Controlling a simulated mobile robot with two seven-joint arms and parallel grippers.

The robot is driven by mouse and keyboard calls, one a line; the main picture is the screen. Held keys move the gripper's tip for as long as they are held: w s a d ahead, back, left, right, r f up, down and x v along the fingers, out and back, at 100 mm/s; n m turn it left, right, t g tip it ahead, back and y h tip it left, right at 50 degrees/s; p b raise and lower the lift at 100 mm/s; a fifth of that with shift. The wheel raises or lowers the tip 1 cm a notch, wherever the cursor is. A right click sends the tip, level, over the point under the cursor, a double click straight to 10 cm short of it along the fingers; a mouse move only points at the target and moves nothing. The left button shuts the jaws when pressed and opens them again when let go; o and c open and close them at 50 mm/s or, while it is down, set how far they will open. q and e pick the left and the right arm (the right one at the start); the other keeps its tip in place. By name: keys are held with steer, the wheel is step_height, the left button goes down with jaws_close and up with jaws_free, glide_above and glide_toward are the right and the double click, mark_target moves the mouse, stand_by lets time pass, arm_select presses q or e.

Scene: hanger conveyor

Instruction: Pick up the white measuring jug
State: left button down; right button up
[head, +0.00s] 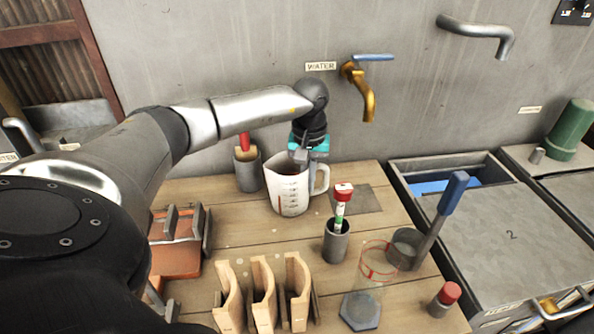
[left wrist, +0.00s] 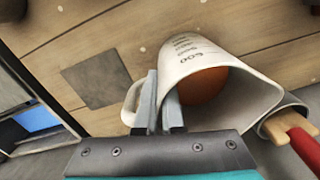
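The white measuring jug (head: 286,192) stands upright on the wooden table below the wall, with its handle to the right and dark markings on its side. Something brown-orange shows inside it. My left gripper (head: 302,153) comes down from above at the jug's rim on the handle side. In the left wrist view, my left gripper's fingers (left wrist: 161,100) are close together with the jug's wall between them, one finger inside the jug (left wrist: 225,70) and one outside by the handle. My right gripper is not in view.
A grey cup with a red-handled tool (head: 247,170) stands just left of the jug. A cup with a red-capped tube (head: 337,240), wooden racks (head: 263,290) and a clear glass (head: 366,292) stand in front. A brass tap (head: 367,95) juts from the wall. A sink (head: 450,172) lies right.

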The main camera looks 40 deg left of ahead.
arm_select(q)
steer(key=shift+w+r, duration=0.1)
steer(key=shift+r, duration=0.05)
stand_by(0.7)
step_height(320, 180, up, 20)
steer(key=p, duration=0.2)
steer(key=shift+p, duration=0.35)
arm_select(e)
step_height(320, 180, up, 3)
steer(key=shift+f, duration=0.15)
